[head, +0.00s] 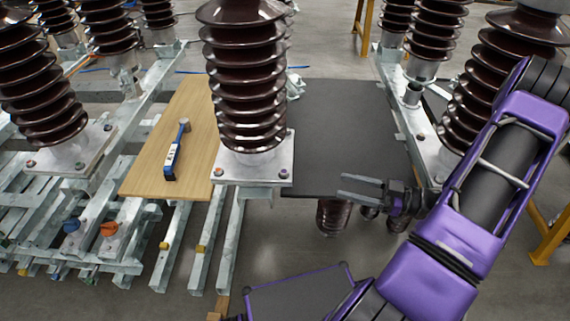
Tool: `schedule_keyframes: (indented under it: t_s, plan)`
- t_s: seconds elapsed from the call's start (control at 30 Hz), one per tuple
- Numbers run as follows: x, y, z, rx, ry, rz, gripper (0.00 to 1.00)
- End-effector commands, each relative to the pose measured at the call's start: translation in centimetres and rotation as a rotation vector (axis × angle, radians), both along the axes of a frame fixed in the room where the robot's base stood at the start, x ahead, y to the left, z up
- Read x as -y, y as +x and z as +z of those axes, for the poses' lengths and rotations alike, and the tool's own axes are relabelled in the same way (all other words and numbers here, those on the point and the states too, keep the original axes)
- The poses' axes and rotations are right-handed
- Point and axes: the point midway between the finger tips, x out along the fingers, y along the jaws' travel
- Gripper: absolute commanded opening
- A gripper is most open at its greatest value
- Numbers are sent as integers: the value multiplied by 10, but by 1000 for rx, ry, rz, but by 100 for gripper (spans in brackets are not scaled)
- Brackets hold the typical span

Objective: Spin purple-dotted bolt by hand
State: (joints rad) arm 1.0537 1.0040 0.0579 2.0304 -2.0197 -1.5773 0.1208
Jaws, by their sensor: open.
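The purple-dotted bolt (284,173) sits at the front right corner of the pale square base plate (250,172) under the middle brown insulator (250,80). An orange-dotted bolt (219,171) is at the front left corner of the same plate. My gripper (342,187) is to the right of the purple-dotted bolt and apart from it, with its fingers pointing left. It is open, with nothing seen between the fingers. The bolt's shank and the rear corners of the plate are hidden.
A torque wrench with a blue handle (176,152) lies on the wooden board (145,165) at left. A dark board (330,130) lies behind my gripper. Other insulators on steel frames stand left (40,90) and right (470,95). Space between bolt and gripper looks clear.

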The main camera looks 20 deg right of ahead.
Motion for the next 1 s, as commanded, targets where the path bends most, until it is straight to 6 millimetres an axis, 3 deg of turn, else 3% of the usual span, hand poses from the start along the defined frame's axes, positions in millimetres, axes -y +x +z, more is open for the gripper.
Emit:
schedule_keyframes:
  t_s: [0.7,1.0]
  plan:
    - [-119,76,0,1,-3,3,56]
    - [-141,92,0,0,-5,0,56]
